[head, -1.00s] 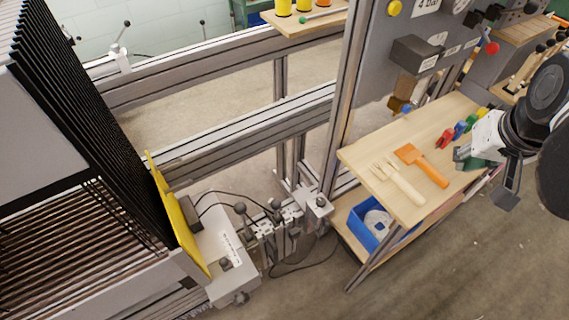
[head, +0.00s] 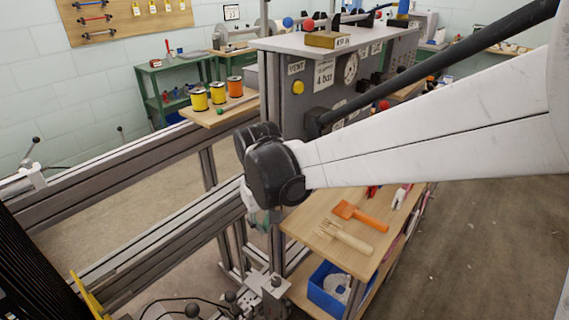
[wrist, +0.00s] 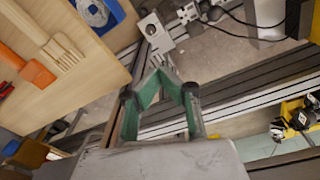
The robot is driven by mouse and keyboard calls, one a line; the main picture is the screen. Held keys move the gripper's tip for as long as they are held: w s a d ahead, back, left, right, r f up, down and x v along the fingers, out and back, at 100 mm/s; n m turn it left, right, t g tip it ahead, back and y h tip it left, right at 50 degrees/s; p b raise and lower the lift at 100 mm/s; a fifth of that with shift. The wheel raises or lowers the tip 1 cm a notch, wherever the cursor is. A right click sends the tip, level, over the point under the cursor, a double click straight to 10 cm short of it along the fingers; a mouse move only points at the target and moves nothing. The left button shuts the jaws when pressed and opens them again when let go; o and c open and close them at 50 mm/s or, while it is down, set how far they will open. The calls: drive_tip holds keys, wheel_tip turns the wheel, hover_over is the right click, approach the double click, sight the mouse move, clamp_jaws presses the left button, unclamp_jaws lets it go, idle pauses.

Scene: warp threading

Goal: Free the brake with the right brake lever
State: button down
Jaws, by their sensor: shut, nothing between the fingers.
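I cannot tell which is the right brake lever. My gripper (head: 258,222) is above and beyond them, mostly hidden behind my own wrist. In the wrist view my gripper (wrist: 160,76) has green fingers that are shut and empty. Metal brackets (wrist: 155,32) and a dark knob (wrist: 214,13) lie beyond the fingertips, apart from them.
A wooden shelf (head: 300,222) holds an orange brush (head: 360,214) and a wooden fork (head: 345,235), with a blue bin (head: 330,290) below. Metal rails (head: 160,240) cross the left. The grey control cabinet (head: 290,115) stands behind my arm. Open floor lies right.

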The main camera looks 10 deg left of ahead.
drive_tip(key=s+a+f+n+g, duration=0.1)
drive_tip(key=s+a+f, duration=0.1)
drive_tip(key=a, duration=0.4)
drive_tip(key=s+a+f+n, duration=0.1)
drive_tip(key=s+a+f, duration=0.1)
drive_tip(key=a+f, duration=0.2)
drive_tip(key=a, duration=0.3)
drive_tip(key=shift+s+f+g+h+b, duration=0.25)
drive_tip(key=shift+f+g+h+b, duration=0.05)
drive_tip(key=shift+f+g, duration=0.1)
drive_tip(key=b, duration=0.3)
hover_over(233, 305)
drive_tip(key=w+a, duration=0.2)
drive_tip(key=a, duration=0.1)
drive_tip(key=shift+f, duration=5.3)
drive_tip(key=shift+w, duration=0.2)
drive_tip(key=shift+d, duration=0.15)
